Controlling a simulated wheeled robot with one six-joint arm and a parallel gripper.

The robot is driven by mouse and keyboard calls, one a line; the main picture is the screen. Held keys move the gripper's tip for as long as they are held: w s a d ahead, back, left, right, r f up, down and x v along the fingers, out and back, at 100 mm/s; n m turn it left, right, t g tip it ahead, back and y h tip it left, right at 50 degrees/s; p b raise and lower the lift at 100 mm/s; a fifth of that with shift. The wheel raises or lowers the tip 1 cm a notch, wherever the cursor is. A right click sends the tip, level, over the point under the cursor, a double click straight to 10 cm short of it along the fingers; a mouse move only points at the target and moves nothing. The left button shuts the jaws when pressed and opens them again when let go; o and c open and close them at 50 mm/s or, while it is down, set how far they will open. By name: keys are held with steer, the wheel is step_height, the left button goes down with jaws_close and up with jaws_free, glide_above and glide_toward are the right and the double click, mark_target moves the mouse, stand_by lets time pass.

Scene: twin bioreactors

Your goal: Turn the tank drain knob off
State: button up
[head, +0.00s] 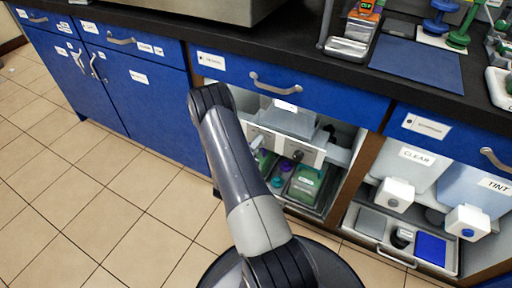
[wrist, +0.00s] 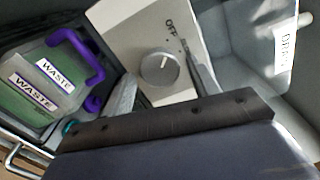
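The knob (wrist: 155,68) is a round grey dial on a beige panel (wrist: 120,38) in the wrist view. A light mark on its face points roughly up toward the "OFF" lettering. My gripper (wrist: 161,74) is open, with one finger to the left of the knob and the other to its right. Both fingers look apart from it; the exact depth is unclear. In the head view the panel (head: 310,151) is inside the open bay under the counter, with a dark knob on it. My arm hides part of the panel, and the gripper is hard to make out there.
A green waste bottle (wrist: 48,95) with a purple handle stands left of the panel in the wrist view. A pale tank wall with a label lies to the right. A blue drawer (head: 300,96) is above the bay. The tiled floor at left is clear.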

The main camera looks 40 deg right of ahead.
steer(key=shift+o, duration=0.2)
steer(key=p+v, duration=0.2)
steer(key=v, duration=0.8)
steer(key=shift+s+a, duration=0.15)
steer(key=shift+a, duration=0.2)
steer(key=b+x, duration=0.2)
steer(key=x, duration=0.9)
